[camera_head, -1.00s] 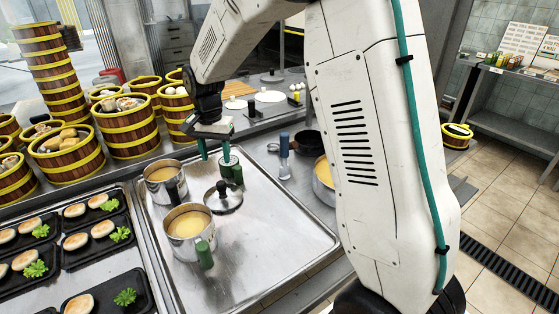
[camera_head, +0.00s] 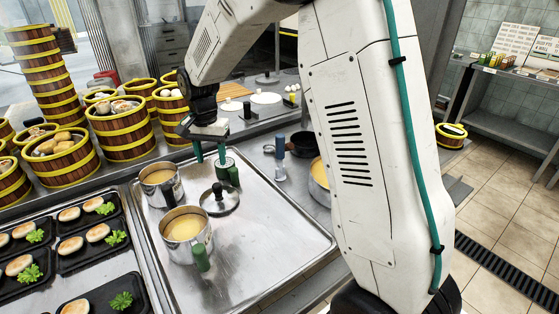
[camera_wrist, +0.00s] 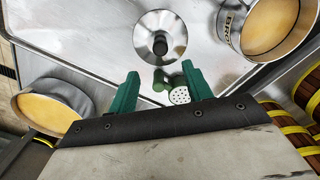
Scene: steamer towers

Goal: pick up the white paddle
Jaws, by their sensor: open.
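I cannot identify a white paddle with certainty. A flat white round piece (camera_head: 266,98) lies on the back counter beyond my gripper, partly beside dark upright things; I cannot tell whether it has a handle. My gripper (camera_head: 209,154) is open, its two teal fingers pointing down over the far part of the metal tray (camera_head: 268,240).
Wooden steamers (camera_head: 123,128) crowd the left. Black trays of buns (camera_head: 83,249) lie front left. A pot (camera_head: 318,180) stands right of the tray.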

